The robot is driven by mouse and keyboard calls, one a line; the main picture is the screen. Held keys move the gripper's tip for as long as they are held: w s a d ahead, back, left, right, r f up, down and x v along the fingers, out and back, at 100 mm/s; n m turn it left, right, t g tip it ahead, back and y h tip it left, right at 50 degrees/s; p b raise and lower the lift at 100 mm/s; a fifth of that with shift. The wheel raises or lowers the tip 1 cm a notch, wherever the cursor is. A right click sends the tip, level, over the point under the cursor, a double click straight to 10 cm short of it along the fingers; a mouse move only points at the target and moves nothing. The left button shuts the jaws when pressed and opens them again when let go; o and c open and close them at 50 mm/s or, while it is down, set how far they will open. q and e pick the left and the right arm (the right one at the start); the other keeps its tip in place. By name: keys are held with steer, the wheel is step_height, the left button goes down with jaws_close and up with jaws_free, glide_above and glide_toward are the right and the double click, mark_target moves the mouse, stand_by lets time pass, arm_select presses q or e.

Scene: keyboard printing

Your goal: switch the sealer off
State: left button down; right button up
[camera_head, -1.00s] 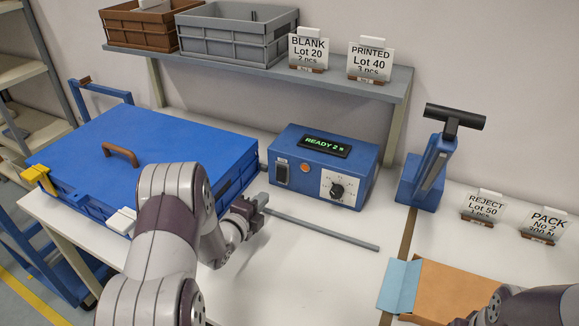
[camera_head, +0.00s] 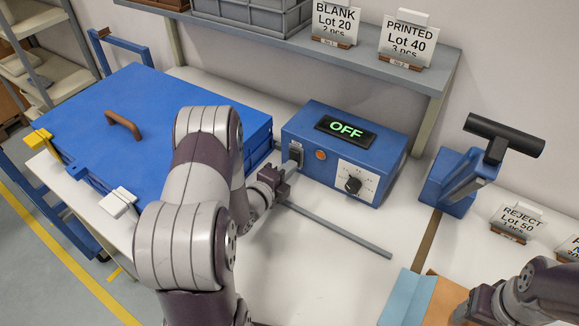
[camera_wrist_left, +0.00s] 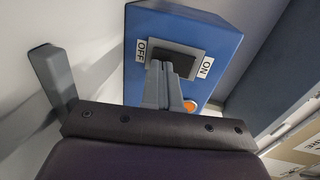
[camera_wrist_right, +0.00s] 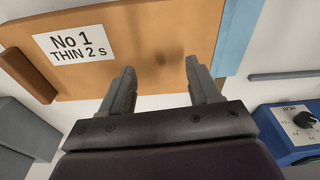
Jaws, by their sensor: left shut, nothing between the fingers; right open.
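The sealer (camera_head: 345,195) is a blue box on the white bench, with a dial, an orange button and a display (camera_head: 346,129) that reads OFF in green. Its black rocker switch (camera_wrist_left: 180,60) sits between OFF and ON labels in the left wrist view. My left gripper (camera_head: 290,168) is shut and empty. Its fingertips (camera_wrist_left: 160,72) are at the switch, towards the OFF label, and cover part of it; whether they touch cannot be told. My right gripper (camera_wrist_right: 158,75) is open and empty above an orange-brown board (camera_wrist_right: 150,45) labelled No 1 THIN 2 s.
A thin grey bar (camera_head: 340,230) lies in front of the sealer. A big blue lidded case (camera_head: 150,110) stands at left. A blue device with a black handle (camera_head: 455,185) stands at right. A shelf (camera_head: 420,75) with signs hangs above.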

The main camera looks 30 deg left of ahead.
arm_select(q)
steer(key=shift+w+f+b, duration=0.25)
steer(key=shift+f+b, duration=0.2)
steer(key=shift+b, duration=0.15)
arm_select(e)
steer(key=shift+f, duration=0.7)
arm_select(q)
steer(key=shift+s+r+p, duration=0.1)
steer(key=shift+r+p, duration=0.25)
arm_select(e)
steer(key=shift+r, duration=0.4)
arm_select(q)
steer(key=shift+s, duration=0.3)
steer(key=s, duration=0.4)
steer(key=s+r, duration=0.1)
steer(key=s, duration=0.3)
steer(key=s+a+r+b, duration=0.1)
steer(key=s, duration=0.3)
arm_select(e)
steer(key=shift+f, duration=0.45)
arm_select(q)
steer(key=shift+w, duration=0.1)
